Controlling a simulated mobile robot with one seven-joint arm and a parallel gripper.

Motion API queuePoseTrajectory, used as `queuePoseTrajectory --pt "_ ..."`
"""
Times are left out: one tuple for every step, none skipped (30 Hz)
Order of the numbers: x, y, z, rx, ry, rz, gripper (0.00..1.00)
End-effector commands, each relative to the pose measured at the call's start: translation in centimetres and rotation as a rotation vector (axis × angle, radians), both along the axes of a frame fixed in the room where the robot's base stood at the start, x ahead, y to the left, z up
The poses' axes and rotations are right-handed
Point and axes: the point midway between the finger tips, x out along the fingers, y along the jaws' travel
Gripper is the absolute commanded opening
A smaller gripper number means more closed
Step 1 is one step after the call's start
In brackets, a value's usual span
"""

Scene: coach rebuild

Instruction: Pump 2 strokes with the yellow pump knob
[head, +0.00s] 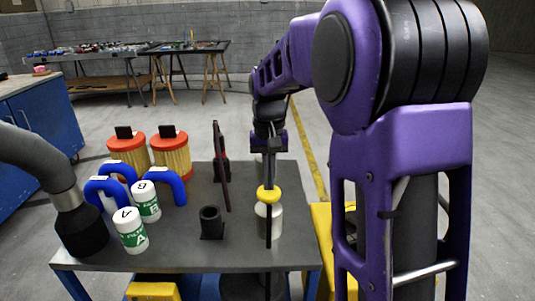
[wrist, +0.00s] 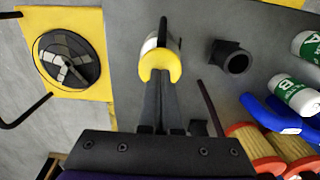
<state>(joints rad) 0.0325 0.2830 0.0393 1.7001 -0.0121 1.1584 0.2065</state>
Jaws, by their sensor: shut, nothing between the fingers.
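The yellow pump knob (head: 268,194) tops a pale cylindrical pump body (head: 266,217) near the right front of the grey table. In the wrist view the knob (wrist: 158,64) is a yellow ring-like shape just beyond my fingertips, with part of the pale body (wrist: 152,42) behind it. My gripper (head: 269,178) points down directly above the knob. Its dark fingers, also in the wrist view (wrist: 160,88), are shut together with nothing between them. I cannot tell whether the tips touch the knob. A thin dark upright bar covers part of the pump body in the head view.
A black socket (head: 211,222) and a tall dark red panel (head: 221,165) stand left of the pump. Farther left are white-and-green canisters (head: 131,231), blue curved hoses (head: 172,184) and orange-topped filters (head: 172,155). A grey hose with a black nozzle (head: 82,228) is at the left edge.

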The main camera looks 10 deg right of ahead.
Motion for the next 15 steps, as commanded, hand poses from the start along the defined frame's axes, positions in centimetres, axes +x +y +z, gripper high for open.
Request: queuePoseTrajectory --pt "-0.1 0.0 -0.3 0.0 0.007 0.0 0.0" --pt "-0.1 0.0 -0.3 0.0 0.007 0.0 0.0" --pt "-0.1 0.0 -0.2 0.0 0.007 0.0 0.0" --pt "-0.1 0.0 -0.1 0.0 0.007 0.0 0.0" --pt "-0.1 0.0 0.0 0.0 0.007 0.0 0.0" --pt "-0.1 0.0 0.2 0.0 0.007 0.0 0.0" --pt "-0.1 0.0 0.4 0.0 0.007 0.0 0.0" --pt "-0.1 0.0 0.7 0.0 0.007 0.0 0.0" --pt "-0.2 0.0 1.0 0.0 0.007 0.0 0.0" --pt "-0.2 0.0 1.3 0.0 0.007 0.0 0.0" --pt "-0.2 0.0 1.6 0.0 0.007 0.0 0.0" --pt "-0.2 0.0 2.0 0.0 0.007 0.0 0.0" --pt "-0.2 0.0 2.3 0.0 0.007 0.0 0.0" --pt "-0.2 0.0 2.6 0.0 0.007 0.0 0.0" --pt "-0.2 0.0 3.0 0.0 0.007 0.0 0.0"
